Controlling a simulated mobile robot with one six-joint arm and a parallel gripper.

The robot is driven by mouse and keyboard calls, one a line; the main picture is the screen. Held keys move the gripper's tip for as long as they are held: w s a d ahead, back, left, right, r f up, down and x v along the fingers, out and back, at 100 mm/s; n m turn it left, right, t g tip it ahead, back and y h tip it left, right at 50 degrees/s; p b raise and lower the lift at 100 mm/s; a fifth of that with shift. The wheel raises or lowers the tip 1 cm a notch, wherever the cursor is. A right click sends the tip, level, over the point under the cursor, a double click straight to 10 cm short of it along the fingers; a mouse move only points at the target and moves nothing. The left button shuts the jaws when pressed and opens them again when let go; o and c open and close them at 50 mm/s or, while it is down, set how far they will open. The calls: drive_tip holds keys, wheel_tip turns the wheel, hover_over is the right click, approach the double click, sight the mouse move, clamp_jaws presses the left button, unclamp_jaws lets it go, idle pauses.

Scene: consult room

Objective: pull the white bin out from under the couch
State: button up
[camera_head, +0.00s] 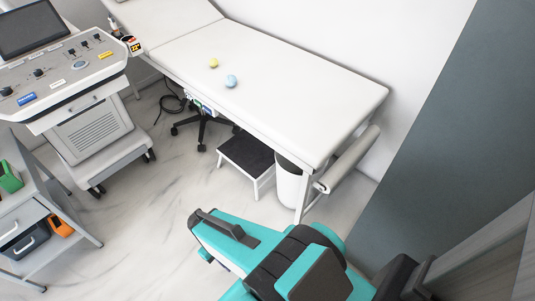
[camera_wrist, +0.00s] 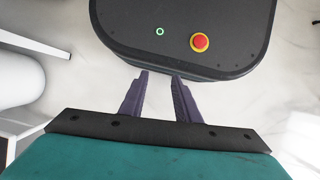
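The white bin (camera_head: 289,184) stands upright on the floor under the near right end of the white couch (camera_head: 300,100) in the head view. The couch top hides its upper part and a couch leg stands just in front of it. My gripper (camera_wrist: 160,74) is open and empty in the wrist view, its two dark fingers apart. In the head view my teal arm is in the foreground, below the bin and apart from it; the fingers are not clearly seen there. A white rounded thing at the left of the wrist view is cut off, and I cannot tell what it is.
A step stool (camera_head: 247,158) with a black top stands just left of the bin. A paper roll (camera_head: 348,160) hangs at the couch's end.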

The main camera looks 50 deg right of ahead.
drive_tip(key=w+d+f+n+t+h+b, duration=0.25)
drive_tip(key=w+d+n+b, duration=0.25)
drive_tip(key=w+d+b, duration=0.6)
drive_tip(key=w+d+f+n+t+h+b, duration=0.2)
drive_tip(key=w+d+n+h+b, duration=0.35)
drive_tip(key=d, duration=0.85)
drive_tip(key=w+d+r+n+t+h+b, duration=0.1)
drive_tip(key=w+d+r+n+h+b, duration=0.1)
drive_tip(key=d+b, duration=0.5)
drive_tip(key=w+d+r+n+t+h+b, duration=0.1)
drive_tip(key=w+d+r+n+b, duration=0.4)
drive_tip(key=d, duration=1)
wheel_tip(320, 180, up, 3)
drive_tip(key=h+b, duration=0.1)
drive_tip(key=b, duration=0.1)
drive_tip(key=shift+w+d+f+h+b, duration=0.2)
drive_tip(key=shift+w+d+h+b, duration=0.1)
drive_tip(key=shift+d+h, duration=0.1)
drive_tip(key=b+x, duration=0.4)
drive_tip(key=x, duration=0.8)
drive_tip(key=shift+w+a+f+b, duration=0.1)
drive_tip(key=shift+b, duration=0.2)
drive_tip(key=shift+b+x, duration=0.3)
drive_tip(key=shift+x, duration=0.65)
